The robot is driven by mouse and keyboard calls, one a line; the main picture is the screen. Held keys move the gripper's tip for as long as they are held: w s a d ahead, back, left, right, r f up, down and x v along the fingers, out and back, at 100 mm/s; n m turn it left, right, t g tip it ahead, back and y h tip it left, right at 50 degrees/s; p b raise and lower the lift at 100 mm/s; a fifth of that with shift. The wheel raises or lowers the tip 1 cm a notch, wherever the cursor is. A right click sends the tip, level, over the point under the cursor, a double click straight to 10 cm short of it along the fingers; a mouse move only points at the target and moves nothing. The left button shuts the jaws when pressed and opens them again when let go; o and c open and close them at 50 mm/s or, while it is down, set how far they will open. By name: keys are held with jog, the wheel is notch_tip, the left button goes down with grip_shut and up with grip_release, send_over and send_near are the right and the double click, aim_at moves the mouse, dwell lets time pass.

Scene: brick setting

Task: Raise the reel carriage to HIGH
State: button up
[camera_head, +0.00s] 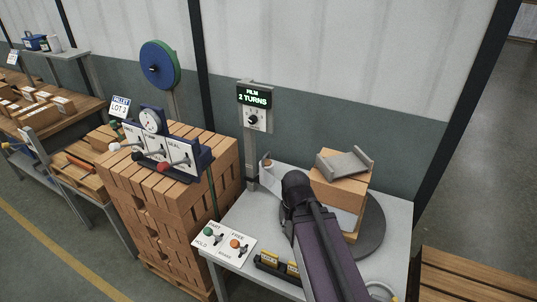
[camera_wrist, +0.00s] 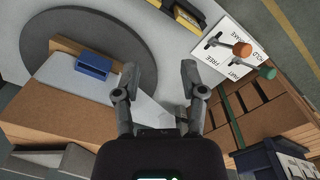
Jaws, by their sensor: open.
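A grey post (camera_head: 250,165) stands at the back left of the light table. It carries a sign reading "FILM 2 TURNS" (camera_head: 254,97) with a dial (camera_head: 253,120) under it. No HIGH mark is readable. My gripper (camera_wrist: 158,88) is open in the wrist view, fingers apart with nothing gripped, over a pale sheet. In the head view my arm hides its fingers.
A wrapped box (camera_head: 350,195) with a grey tray (camera_head: 345,163) stands on a dark turntable (camera_head: 373,225). A lever panel (camera_head: 224,252) with green and orange knobs is at the table's front left. A brick stack (camera_head: 170,220) bearing another lever panel stands left.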

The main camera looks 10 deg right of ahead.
jog(key=w+d+f+m+t+h+b, duration=0.2)
jog(key=w+f+h+b, duration=0.25)
jog(key=w+b, duration=0.3)
jog(key=m+t+h+b, duration=0.3)
jog(key=t+h+b, duration=0.3)
jog(key=t+b, duration=0.95)
send_near(264, 158)
jog(key=a+r+g+b, duration=0.1)
jog(key=r+g+b, duration=0.1)
jog(key=g, duration=0.1)
jog(key=shift+a+f, duration=0.2)
jog(key=shift+a, duration=0.05)
jog(key=x, duration=1.4)
jog(key=shift+s, duration=0.1)
